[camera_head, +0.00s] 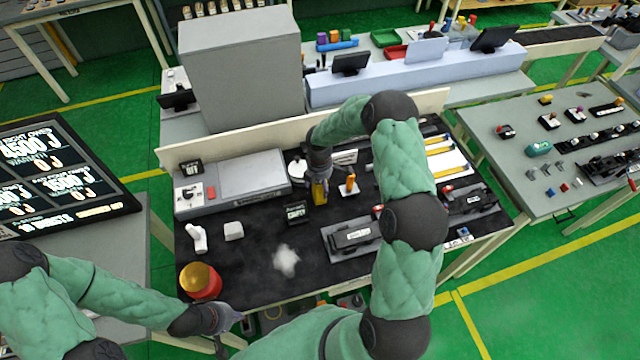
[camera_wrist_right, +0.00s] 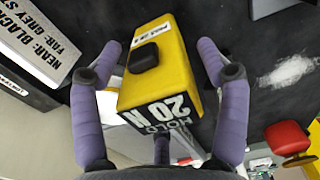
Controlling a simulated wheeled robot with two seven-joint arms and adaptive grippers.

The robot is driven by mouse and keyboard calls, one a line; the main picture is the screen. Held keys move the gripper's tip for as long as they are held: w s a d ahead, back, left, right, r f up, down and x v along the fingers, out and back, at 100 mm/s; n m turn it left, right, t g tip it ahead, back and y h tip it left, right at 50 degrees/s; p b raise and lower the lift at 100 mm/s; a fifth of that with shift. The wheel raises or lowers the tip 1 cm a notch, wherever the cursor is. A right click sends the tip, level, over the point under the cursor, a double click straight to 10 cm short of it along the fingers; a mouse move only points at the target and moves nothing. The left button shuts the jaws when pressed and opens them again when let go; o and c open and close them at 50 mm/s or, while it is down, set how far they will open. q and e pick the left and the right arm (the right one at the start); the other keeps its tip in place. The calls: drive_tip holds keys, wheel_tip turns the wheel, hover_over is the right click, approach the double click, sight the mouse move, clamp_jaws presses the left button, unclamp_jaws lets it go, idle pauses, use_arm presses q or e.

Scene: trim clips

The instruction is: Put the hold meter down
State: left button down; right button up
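The hold meter is a yellow block with a black knob and a dark "HOLD 20 N" face. It fills the middle of the right wrist view (camera_wrist_right: 155,85); in the head view, its yellow body (camera_head: 319,192) shows at the back middle of the dark bench mat. My right gripper (camera_wrist_right: 162,60) has one finger on each side of it, with narrow gaps visible, so it looks open around the meter. Whether the meter's base touches the mat is hard to tell. My left gripper (camera_head: 230,330) is at the bench's front edge, its fingers apart and empty.
A red can with a gold top (camera_head: 200,281) stands near my left gripper. A black fixture (camera_head: 352,237) lies right of a white powdery patch (camera_head: 286,261). A small orange-handled item (camera_head: 350,183) stands close right of the meter. A grey box (camera_head: 253,173) is at the back left.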

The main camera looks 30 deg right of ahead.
drive_tip(key=shift+r, duration=0.15)
wheel_tip(320, 180, up, 12)
drive_tip(key=shift+w+r+b, duration=0.1)
drive_tip(key=shift+b, duration=0.2)
idle(0.6)
